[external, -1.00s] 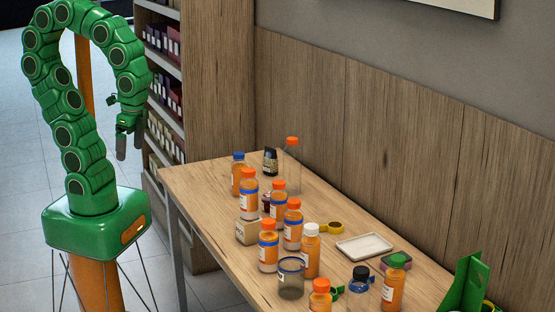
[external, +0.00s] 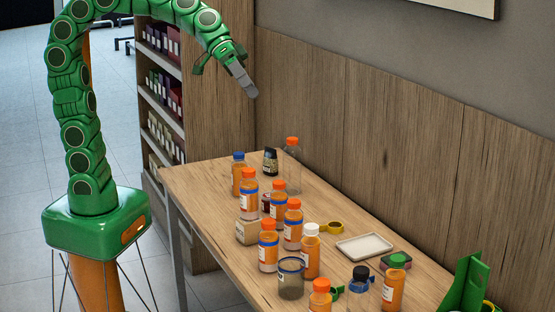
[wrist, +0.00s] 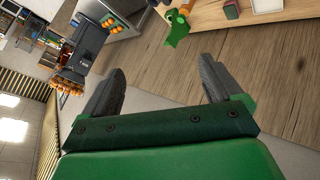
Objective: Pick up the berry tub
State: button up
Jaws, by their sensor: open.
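I cannot tell for certain which container is the berry tub. A see-through tub with a dark blue rim (external: 290,279) stands at the near left edge of the table, in front of the orange bottles. A small dark red jar (external: 266,202) is partly hidden among the bottles farther back. My gripper (external: 247,88) is in the air above and beyond the table's far end, well apart from both. In the wrist view my gripper (wrist: 160,70) has its two grey fingers spread with nothing between them; neither container can be made out there.
Several orange juice bottles (external: 268,250) crowd the table (external: 205,190). A white tray (external: 364,246), a yellow tape roll (external: 333,227), a dark-capped bottle (external: 360,280) and a green stand (external: 465,285) are to the right. A wood-panelled wall (external: 350,120) runs along the back.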

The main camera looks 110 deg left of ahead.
jog(key=w+a+f+n+t, duration=0.1)
jog(key=w+a+f+n, duration=0.15)
jog(key=a, duration=0.25)
jog(key=w+a+f+n, duration=0.2)
jog(key=a+f, duration=0.2)
jog(key=a, duration=0.2)
jog(key=n+t+y, duration=0.2)
jog(key=n+t, duration=0.1)
jog(key=n, duration=1.4)
send_over(267, 195)
jog(key=w+d, duration=0.4)
notch_tip(267, 195, down, 28)
jog(key=s+a+f+n+y, duration=0.1)
jog(key=s+f+n, duration=0.2)
jog(key=s+a+f+n+y, duration=0.1)
jog(key=s+f+n, duration=0.2)
jog(key=f+n, duration=0.1)
jog(key=s+a+f+n+y, duration=0.1)
jog(key=s+a+f+n, duration=0.1)
jog(key=s+f+n, duration=0.1)
jog(key=shift+s+f+t, duration=0.4)
jog(key=shift+f, duration=0.05)
jog(key=shift+s+a+f+n, duration=0.1)
jog(key=shift+s+f+n, duration=0.35)
jog(key=shift+n, duration=0.3)
jog(key=shift+x, duration=3.95)
jog(key=c, duration=1.2)
